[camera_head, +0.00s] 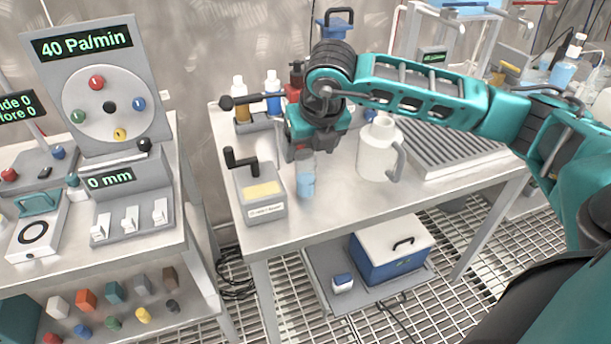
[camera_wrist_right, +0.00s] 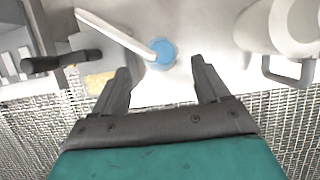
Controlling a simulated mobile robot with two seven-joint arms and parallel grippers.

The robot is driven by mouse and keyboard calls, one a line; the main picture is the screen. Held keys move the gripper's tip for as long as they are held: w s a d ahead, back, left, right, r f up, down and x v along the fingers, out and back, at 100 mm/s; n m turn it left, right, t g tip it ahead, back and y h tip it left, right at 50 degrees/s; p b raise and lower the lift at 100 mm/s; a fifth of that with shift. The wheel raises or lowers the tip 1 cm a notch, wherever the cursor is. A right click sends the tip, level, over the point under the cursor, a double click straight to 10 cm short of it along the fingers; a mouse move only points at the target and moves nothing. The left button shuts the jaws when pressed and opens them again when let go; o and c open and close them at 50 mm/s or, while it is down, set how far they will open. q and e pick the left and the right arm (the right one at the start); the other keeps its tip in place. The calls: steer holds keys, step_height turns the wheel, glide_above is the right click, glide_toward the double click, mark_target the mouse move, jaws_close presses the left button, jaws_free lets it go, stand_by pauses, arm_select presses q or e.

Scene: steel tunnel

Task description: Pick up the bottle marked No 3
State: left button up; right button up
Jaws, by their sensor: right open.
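Several small bottles stand in a dark holder at the back left of the middle table: an amber one with a white cap (camera_head: 241,106), a blue one with a white cap (camera_head: 273,98) and a dark red one (camera_head: 296,78). No number can be read on any of them. My right gripper (camera_head: 303,152) is open and empty, pointing down over a clear bottle with blue liquid (camera_head: 306,184). In the right wrist view this bottle's blue part (camera_wrist_right: 163,51) shows just beyond and between the open fingers (camera_wrist_right: 160,72), with a pale spout-like tube beside it. My left gripper is out of view.
A white jug (camera_head: 378,150) stands right of the clear bottle. A grey box with a black crank (camera_head: 260,190) stands close on its left. A ribbed grey tray (camera_head: 450,145) is further right. The table's front strip is clear. A left table (camera_head: 175,245) holds a display panel.

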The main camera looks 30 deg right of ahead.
mark_target(308, 153)
steer(key=x, duration=0.3)
steer(key=shift+w+d+f, duration=0.1)
steer(key=shift+f, duration=0.05)
steer(key=c, duration=1.4)
